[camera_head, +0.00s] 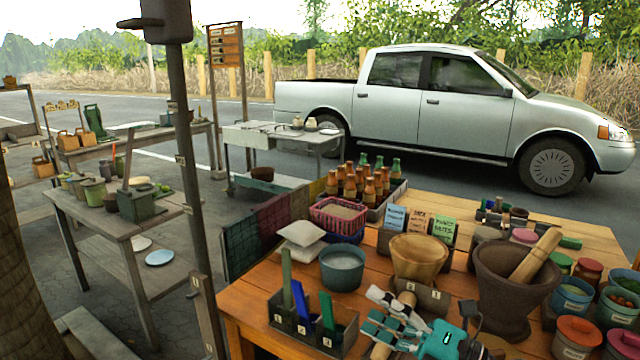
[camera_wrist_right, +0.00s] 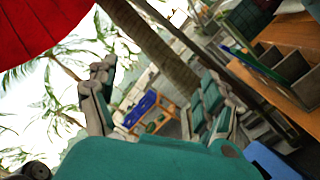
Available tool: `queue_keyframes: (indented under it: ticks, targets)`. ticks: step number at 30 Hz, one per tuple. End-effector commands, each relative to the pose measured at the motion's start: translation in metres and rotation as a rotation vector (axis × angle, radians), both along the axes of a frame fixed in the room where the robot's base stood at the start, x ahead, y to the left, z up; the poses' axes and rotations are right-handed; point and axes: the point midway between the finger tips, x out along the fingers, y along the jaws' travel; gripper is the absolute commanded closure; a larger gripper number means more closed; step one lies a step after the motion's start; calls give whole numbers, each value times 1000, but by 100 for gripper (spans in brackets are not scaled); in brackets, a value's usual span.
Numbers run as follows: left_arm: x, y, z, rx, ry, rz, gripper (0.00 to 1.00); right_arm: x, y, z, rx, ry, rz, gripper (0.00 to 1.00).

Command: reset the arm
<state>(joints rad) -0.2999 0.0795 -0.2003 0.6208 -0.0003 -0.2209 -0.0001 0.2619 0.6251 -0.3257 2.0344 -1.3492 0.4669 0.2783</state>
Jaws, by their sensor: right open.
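My right gripper (camera_head: 372,312) is in the front middle of the head view, over the wooden table (camera_head: 255,312). Its teal-padded fingers point left, towards the dark divided holder. In the right wrist view the gripper (camera_wrist_right: 155,95) has its fingers wide apart with nothing between them. A light wooden rod (camera_head: 381,350) shows by the fingers; I cannot tell whether they touch it. The dark clay mortar (camera_head: 497,285) stands right of the gripper, with a wooden pestle (camera_head: 537,255) leaning in it. My left gripper is not in view.
The divided holder (camera_head: 340,343) with green and blue upright pieces stands left of the gripper. A blue-grey bowl (camera_head: 342,280) and a wooden bowl (camera_head: 419,270) stand behind. Several lidded jars (camera_head: 576,335) crowd the right side. A dark post (camera_head: 190,130) rises at left.

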Motion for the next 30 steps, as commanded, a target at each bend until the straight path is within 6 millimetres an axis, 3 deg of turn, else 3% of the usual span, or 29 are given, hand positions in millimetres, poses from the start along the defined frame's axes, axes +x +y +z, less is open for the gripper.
queue_keyframes:
  ticks: [3, 5, 8, 9, 13, 15, 18, 21, 30]
  targets:
    - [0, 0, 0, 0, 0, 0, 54, 0, -32, 20, 440, 124, -196, 17]
    - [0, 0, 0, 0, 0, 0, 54, 3, -60, 13, 632, 220, -327, 17]
    - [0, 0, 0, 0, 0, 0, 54, 1, -109, -30, 902, 435, -575, 17]
    - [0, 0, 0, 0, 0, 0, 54, -5, -126, -56, 987, 537, -680, 17]
    - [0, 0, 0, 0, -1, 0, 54, -44, -155, -142, 1154, 865, -982, 17]
    - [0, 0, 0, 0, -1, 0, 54, -72, -159, -183, 1193, 1035, -1116, 17]
    - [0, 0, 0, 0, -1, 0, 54, -112, -155, -224, 1208, 1238, -1257, 17]
    - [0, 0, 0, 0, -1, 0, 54, -147, -147, -251, 1196, 1398, -1357, 17]
    - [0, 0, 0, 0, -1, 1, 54, -236, -120, -293, 1103, 1775, -1546, 17]
